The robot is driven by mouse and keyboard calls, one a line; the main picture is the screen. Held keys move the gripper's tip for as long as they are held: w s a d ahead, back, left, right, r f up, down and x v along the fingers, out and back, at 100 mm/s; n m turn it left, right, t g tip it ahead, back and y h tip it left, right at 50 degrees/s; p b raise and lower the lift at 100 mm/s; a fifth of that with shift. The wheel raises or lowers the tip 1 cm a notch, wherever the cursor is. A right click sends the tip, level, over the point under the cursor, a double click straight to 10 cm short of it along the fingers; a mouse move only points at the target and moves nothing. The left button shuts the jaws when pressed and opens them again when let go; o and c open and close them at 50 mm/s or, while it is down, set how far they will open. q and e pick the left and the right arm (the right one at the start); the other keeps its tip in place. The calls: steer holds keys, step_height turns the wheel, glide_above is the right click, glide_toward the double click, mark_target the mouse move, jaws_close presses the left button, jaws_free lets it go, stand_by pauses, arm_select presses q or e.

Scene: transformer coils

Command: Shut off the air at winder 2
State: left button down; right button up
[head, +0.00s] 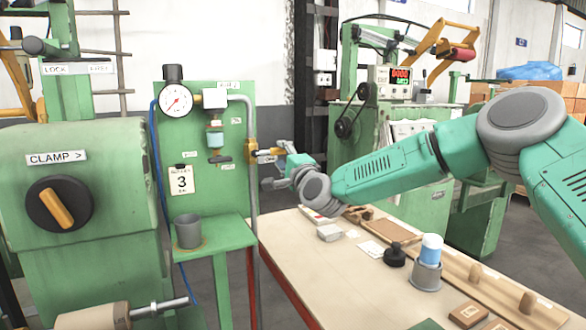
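A green panel (230,110) carries a pressure gauge (176,100), a small filter bowl (215,137) and a grey air pipe (252,210) that bends down its right edge. A brass valve (252,151) sits on this pipe. Its yellow lever (271,152) points right, roughly across the vertical pipe. My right gripper (270,170) is at the lever's outer end, partly hidden by its own wrist. I cannot tell whether its fingers touch the lever or how far apart they are. The panel's top label is too small to read surely. My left gripper is out of view.
A green machine with a "CLAMP" knob (60,205) stands at left. A grey cup (188,231) sits on the green shelf below the panel. A workbench (330,275) with a bottle (431,249) and several small parts lies under my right arm. Another machine (385,130) stands behind.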

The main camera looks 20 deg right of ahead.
steer(key=s+f, duration=0.2)
steer(key=s, duration=0.8)
steer(key=shift+d+f, duration=0.15)
steer(key=shift+d, duration=0.15)
steer(key=shift+s, duration=0.1)
